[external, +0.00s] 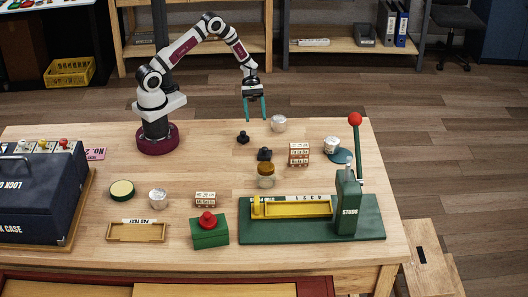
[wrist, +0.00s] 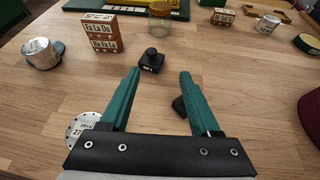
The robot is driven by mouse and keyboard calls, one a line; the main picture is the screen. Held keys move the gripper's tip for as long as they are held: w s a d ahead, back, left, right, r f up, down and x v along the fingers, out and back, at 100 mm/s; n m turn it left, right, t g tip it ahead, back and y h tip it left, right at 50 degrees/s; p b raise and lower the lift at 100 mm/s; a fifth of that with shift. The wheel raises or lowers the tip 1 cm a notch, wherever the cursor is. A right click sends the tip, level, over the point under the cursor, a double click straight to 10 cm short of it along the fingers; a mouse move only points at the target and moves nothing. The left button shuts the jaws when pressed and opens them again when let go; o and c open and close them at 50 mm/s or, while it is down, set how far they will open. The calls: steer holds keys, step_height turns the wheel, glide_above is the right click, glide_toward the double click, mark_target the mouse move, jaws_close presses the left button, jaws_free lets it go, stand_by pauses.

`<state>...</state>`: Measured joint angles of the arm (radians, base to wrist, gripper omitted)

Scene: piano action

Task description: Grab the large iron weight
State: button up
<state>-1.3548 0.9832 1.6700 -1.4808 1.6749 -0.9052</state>
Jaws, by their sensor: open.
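Two dark weights lie on the wooden table. One dark weight (external: 264,154) has a squarish base and a round knob, and looks slightly the larger in the external view; it also shows in the wrist view (wrist: 151,61), beyond my fingertips. The other dark weight (external: 243,138) is nearer my arm's base; in the wrist view (wrist: 180,105) it is partly hidden by my right-hand finger. My gripper (external: 257,118) points down above the table with its green fingers apart and nothing between them. It touches neither weight; its fingers also show in the wrist view (wrist: 159,73).
Stacked lettered blocks (external: 299,154), another cup (external: 331,145) and an amber-topped jar (external: 266,170) stand around the weights. A green press (external: 347,205) with a red-knobbed lever is at front right.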

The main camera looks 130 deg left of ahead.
mark_target(264, 148)
steer(key=shift+s+a+f+n+t+y, duration=0.2)
steer(key=shift+a+f+n+t+y, duration=0.2)
steer(key=shift+a+f+n, duration=0.25)
steer(key=shift+w+d+f, duration=0.25)
steer(key=shift+w+d, duration=0.1)
steer(key=shift+w, duration=0.2)
steer(key=x, duration=1.4)
steer(key=shift+d+r, duration=0.1)
steer(key=shift+r, duration=0.25)
steer(key=c, duration=1)
steer(key=shift+d+f, duration=0.1)
